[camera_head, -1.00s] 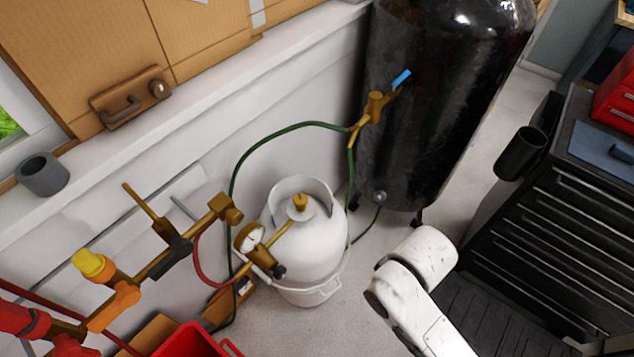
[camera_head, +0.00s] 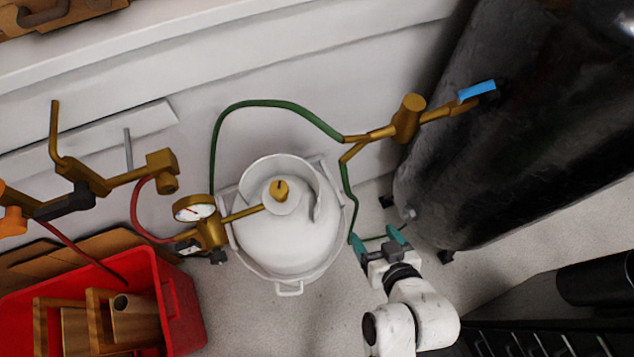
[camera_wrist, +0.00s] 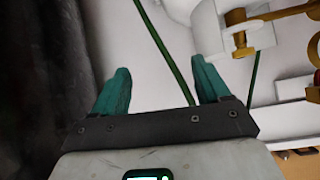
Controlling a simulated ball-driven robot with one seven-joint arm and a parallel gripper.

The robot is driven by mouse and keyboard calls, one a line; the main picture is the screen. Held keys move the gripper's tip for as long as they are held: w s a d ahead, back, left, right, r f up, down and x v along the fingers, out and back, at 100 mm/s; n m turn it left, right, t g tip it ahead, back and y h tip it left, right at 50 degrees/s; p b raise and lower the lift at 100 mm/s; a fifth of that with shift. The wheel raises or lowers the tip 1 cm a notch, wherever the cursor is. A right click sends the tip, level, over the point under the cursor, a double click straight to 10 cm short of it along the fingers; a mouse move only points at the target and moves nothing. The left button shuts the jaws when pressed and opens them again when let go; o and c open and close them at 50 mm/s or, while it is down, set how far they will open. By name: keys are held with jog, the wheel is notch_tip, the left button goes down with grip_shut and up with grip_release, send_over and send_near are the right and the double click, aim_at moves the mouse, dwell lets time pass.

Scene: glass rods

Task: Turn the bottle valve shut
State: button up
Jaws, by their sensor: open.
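The white gas bottle (camera_head: 285,245) stands on the floor by the wall, inside a white collar. Its brass valve (camera_head: 281,190) is on top in the middle of the collar, and a brass pipe with a pressure gauge (camera_head: 194,209) runs from it to the left. My gripper (camera_head: 378,240) is open and empty, to the right of the bottle and apart from it. In the wrist view its two teal fingers (camera_wrist: 160,90) are spread with a green hose beyond them. Brass fittings, probably the bottle's valve (camera_wrist: 236,22), show at the upper right there.
A large black tank (camera_head: 520,130) stands at right, with a blue-handled brass tap (camera_head: 477,90). A green hose (camera_head: 270,103) arches behind the bottle and down its right side. A red crate (camera_head: 180,300) with wooden pieces is at lower left. Floor in front of the bottle is clear.

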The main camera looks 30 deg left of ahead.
jog(key=a+f+n+t+y+b, duration=0.1)
jog(key=a+f+n+y+b, duration=0.2)
jog(key=a, duration=0.7)
jog(key=t+y+b, duration=0.2)
jog(key=y+b, duration=0.1)
jog(key=y, duration=0.1)
send_near(276, 181)
jog(key=x, duration=0.3)
jog(key=p+x, duration=0.1)
jog(key=x, duration=0.5)
jog(key=shift+w+a+f+p, duration=0.2)
jog(key=shift+a+f+p, duration=0.15)
jog(key=shift+c, duration=0.2)
jog(key=c, duration=1)
jog(key=shift+r, duration=0.1)
